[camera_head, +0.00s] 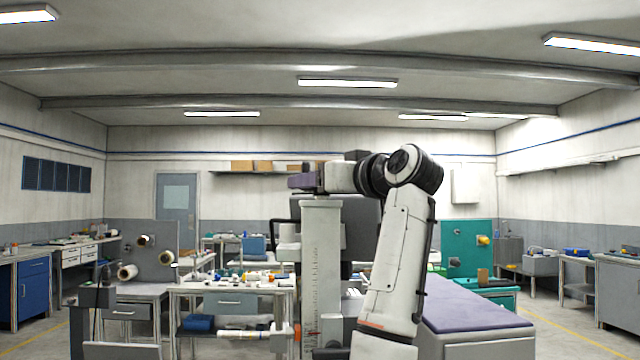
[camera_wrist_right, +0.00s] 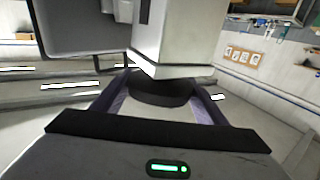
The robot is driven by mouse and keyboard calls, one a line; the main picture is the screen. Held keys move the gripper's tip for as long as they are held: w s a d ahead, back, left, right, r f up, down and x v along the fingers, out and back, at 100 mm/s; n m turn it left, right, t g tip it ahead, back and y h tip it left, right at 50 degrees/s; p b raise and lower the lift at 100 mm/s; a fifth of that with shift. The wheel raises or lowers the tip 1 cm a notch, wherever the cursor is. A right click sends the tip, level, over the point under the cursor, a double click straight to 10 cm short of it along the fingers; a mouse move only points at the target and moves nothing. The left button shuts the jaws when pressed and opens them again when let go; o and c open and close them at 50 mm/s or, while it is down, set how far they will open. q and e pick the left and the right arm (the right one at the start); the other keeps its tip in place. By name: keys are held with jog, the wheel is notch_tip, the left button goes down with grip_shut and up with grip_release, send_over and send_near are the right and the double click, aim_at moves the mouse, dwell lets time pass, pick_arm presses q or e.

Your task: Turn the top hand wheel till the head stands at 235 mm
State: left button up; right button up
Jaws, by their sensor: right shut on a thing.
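A pale upright column (camera_head: 321,255) with a ruled scale on its front stands in the middle of the head view. The scale figures are too small to read. My right gripper (camera_head: 303,182) reaches over the column's top, its arm coming from the right. In the right wrist view, the purple fingers of my right gripper (camera_wrist_right: 160,88) are shut on the dark round top hand wheel (camera_wrist_right: 160,92), one finger at either side. A dark grey boxy part (camera_head: 361,228) stands behind the column; I cannot tell whether it is the head. My left gripper is out of view.
A bench with a purple top (camera_head: 475,311) stands right of my right arm. A table with small items (camera_head: 235,286) is at the left, near a grey panel with spools (camera_head: 128,272). A teal panel (camera_head: 468,245) stands behind at right. Open air surrounds the column's top.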

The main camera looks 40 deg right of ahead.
jog(key=shift+m+h, duration=0.3)
jog(key=shift+h, duration=0.1)
jog(key=m+g+h, duration=0.2)
jog(key=m+h, duration=0.1)
jog(key=h, duration=0.1)
jog(key=m+g+h, duration=0.1)
jog(key=m+h, duration=0.2)
jog(key=h, duration=0.2)
jog(key=shift+r+g, duration=0.1)
jog(key=shift+g, duration=0.3)
jog(key=m+g+h, duration=0.4)
jog(key=g, duration=0.1)
jog(key=shift+s+d+m+h, duration=0.1)
jog(key=shift+d+m+h, duration=0.05)
jog(key=shift+m+h, duration=0.2)
jog(key=shift+s+m+g+h, duration=0.1)
jog(key=shift+m+g+h, duration=0.8)
jog(key=shift+g, duration=0.6)
jog(key=shift+m+g, duration=0.6)
jog(key=shift+m, duration=0.05)
jog(key=o, duration=1.1)
jog(key=shift+c, duration=0.2)
jog(key=b+v, duration=0.1)
jog(key=v, duration=0.9)
